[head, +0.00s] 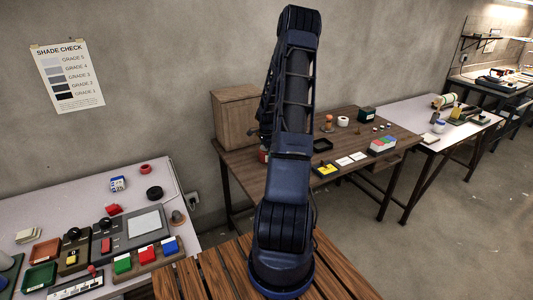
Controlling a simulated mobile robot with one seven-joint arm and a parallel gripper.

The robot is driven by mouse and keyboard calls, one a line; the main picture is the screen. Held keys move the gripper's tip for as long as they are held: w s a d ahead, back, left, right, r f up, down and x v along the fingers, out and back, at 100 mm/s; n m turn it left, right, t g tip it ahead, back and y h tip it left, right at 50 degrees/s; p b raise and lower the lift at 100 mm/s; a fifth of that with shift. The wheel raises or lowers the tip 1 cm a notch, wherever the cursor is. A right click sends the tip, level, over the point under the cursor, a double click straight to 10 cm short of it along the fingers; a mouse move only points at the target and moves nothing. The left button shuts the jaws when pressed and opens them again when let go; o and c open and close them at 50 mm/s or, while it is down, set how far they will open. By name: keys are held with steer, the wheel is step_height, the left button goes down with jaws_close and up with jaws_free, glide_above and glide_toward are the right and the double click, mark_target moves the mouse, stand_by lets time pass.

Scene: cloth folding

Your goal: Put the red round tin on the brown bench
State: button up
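A small red and white object (263,156), possibly the red round tin, is on the brown-topped table (238,164), at the left edge of my arm. My arm hides part of it. A red round thing (146,169) also lies on the pale table at the left; its shape there looks like a ring or low tin. A brown slatted wooden bench (213,272) is in the foreground, beneath my arm. My gripper (255,134) is mostly hidden behind my raised arm, near the small red and white object. Its fingers cannot be made out.
A wooden box (235,118) stands at the back left of the brown-topped table. The pale left table (70,213) holds several blocks and trays. The slats beside my arm are clear.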

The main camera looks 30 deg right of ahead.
step_height(320, 180, up, 12)
steer(key=shift+r, duration=0.2)
steer(key=s+a+r+n+t+h, duration=0.1)
steer(key=s+a+r+n, duration=0.45)
steer(key=a+r, duration=0.35)
steer(key=s+a+r+n+t, duration=0.1)
steer(key=s+a+r+n, duration=0.3)
steer(key=s+a+r, duration=0.5)
steer(key=s+a+r+n+t, duration=0.1)
steer(key=s+a+r+n, duration=0.1)
steer(key=s, duration=0.4)
steer(key=s+a+r+n, duration=0.2)
steer(key=s+a+n, duration=0.1)
steer(key=s+n, duration=0.2)
steer(key=s+a+r+n+t+y, duration=0.1)
steer(key=s+a+r+n, duration=0.2)
steer(key=s, duration=0.5)
steer(key=shift+s+a+t, duration=0.25)
steer(key=shift+s+t, duration=0.05)
